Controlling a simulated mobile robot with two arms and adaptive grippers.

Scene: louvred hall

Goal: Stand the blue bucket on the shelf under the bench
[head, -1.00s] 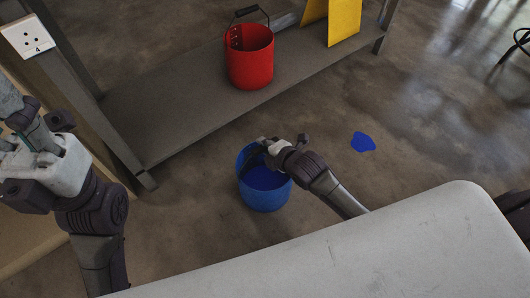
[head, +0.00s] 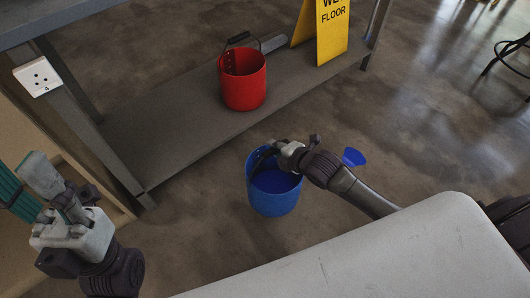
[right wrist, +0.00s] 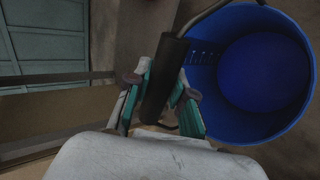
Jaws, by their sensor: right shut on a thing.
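The blue bucket (head: 272,200) is upright, in front of the bench's low shelf (head: 170,143); I cannot tell whether it touches the floor. My right gripper (head: 277,149) is shut on its dark handle. In the right wrist view, the handle grip (right wrist: 165,75) runs between the fingers of my right gripper (right wrist: 163,95), and the blue bucket (right wrist: 207,95) is seen from above at right. The bench (head: 62,18) shows at top left. My left gripper (head: 58,190) is low at the left, away from the bucket; its finger gap is unclear.
A red bucket (head: 243,88) stands on the shelf, with a yellow wet-floor sign (head: 333,35) to its right. The shelf's left part is bare. A bench leg (head: 92,143) with a white socket (head: 38,76) bounds it. A blue patch (head: 353,157) lies on the floor.

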